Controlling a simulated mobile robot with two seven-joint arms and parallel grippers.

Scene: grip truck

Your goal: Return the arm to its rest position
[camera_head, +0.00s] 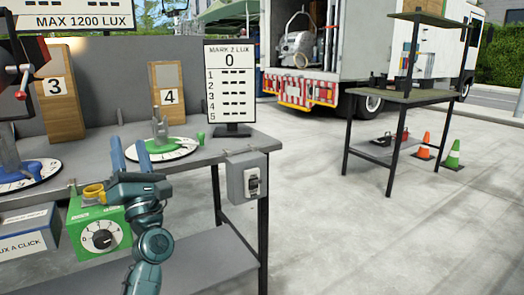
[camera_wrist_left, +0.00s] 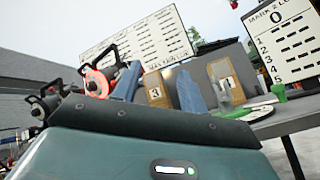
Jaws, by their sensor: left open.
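My left gripper (camera_head: 129,150) is teal with two blue fingers. It is open with nothing between the fingers, raised at the front edge of the grey workbench (camera_head: 200,152). It is above and right of a green dial box (camera_head: 100,232) and just left of a round dial plate with a green pointer (camera_head: 165,152). In the left wrist view the two blue fingers (camera_wrist_left: 158,88) stand apart, with the bench behind them. My right gripper is in neither view.
A "MARK 2 LUX" board (camera_head: 230,82) stands on the bench, beside wooden panel 4 (camera_head: 168,88) and panel 3 (camera_head: 60,95). A grey switch box (camera_head: 247,178) hangs at the bench corner. A truck (camera_head: 330,50), a shelf table (camera_head: 400,97) and cones (camera_head: 452,155) stand beyond clear floor.

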